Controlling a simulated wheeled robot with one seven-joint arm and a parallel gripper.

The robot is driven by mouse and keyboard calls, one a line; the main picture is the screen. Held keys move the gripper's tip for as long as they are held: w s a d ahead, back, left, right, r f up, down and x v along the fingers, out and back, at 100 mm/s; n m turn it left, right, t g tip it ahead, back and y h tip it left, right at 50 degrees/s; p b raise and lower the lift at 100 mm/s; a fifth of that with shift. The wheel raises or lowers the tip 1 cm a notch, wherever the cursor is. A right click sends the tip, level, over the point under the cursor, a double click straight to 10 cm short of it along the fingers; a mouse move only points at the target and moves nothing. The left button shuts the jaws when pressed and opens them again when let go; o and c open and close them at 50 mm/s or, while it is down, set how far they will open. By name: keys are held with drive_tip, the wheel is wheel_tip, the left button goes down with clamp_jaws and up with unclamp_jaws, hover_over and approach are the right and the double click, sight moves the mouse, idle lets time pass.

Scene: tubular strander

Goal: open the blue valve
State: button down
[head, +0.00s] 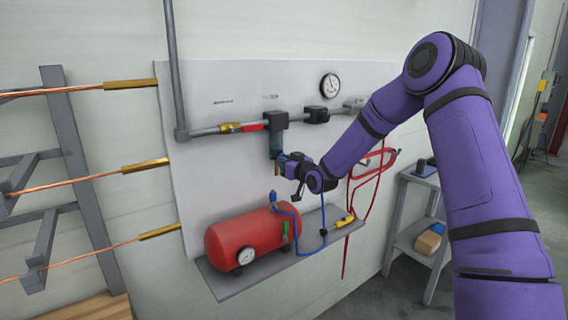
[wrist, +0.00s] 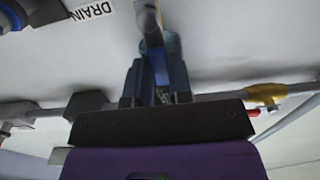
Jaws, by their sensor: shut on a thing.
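The blue valve (wrist: 158,62) shows in the wrist view as a narrow blue lever between my fingers, below a dull metal stem. My gripper (wrist: 156,88) is shut on it, with one dark finger on each side. In the head view my gripper (head: 282,160) is at the lower end of the dark bluish filter bowl (head: 275,141), which hangs from the black block on the pipe. My gripper and wrist hide most of the valve there, so its exact angle cannot be told.
A grey pipe (head: 205,131) with a yellow-and-red fitting (head: 240,127) runs along the panel above. A red tank (head: 250,238) stands on a shelf below, with a blue hose. Red hose hangs right. A DRAIN label (wrist: 92,10) is near a blue part (wrist: 30,12).

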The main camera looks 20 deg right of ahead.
idle(0.5)
drive_tip(key=c, duration=1)
unclamp_jaws()
drive_tip(key=v, duration=1.1)
drive_tip(key=shift+w, duration=0.1)
